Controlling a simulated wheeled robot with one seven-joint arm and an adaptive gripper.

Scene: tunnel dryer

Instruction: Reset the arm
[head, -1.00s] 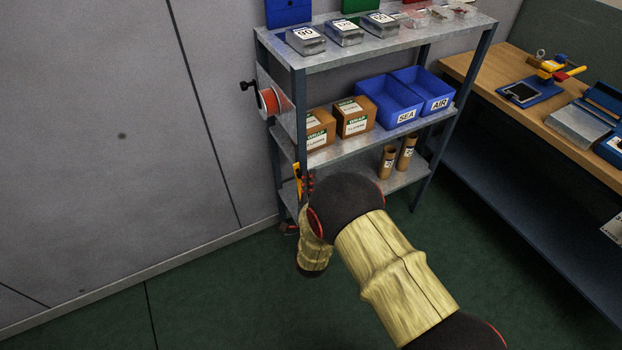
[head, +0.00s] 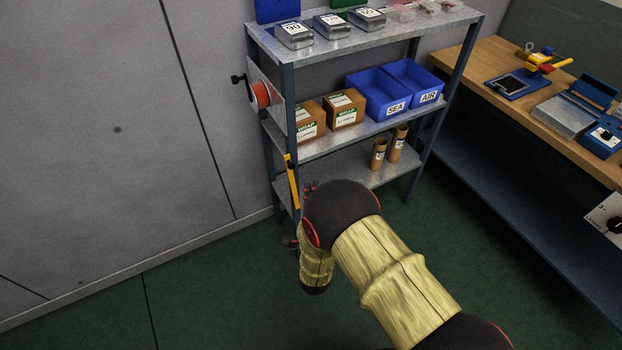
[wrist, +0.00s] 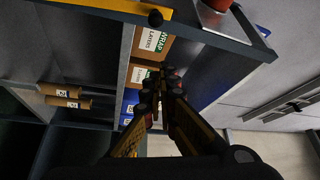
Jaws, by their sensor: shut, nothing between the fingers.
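My gripper (wrist: 160,95) shows in the wrist view with its two fingers together at the tips and nothing between them. In front of it, in the wrist view, are the shelf unit's post and the cardboard boxes (wrist: 152,42), with a gap to them that I cannot judge. In the head view my arm reaches towards the lower left of the grey shelf unit (head: 340,147). The gripper is mostly hidden there behind my own arm.
Blue bins marked SEA (head: 378,92) and AIR (head: 413,80) stand on the middle shelf, cardboard tubes (head: 379,153) below. A red reel (head: 261,95) hangs on the shelf's left side. A wooden bench (head: 560,120) stands right. The green floor (head: 220,300) is clear at lower left.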

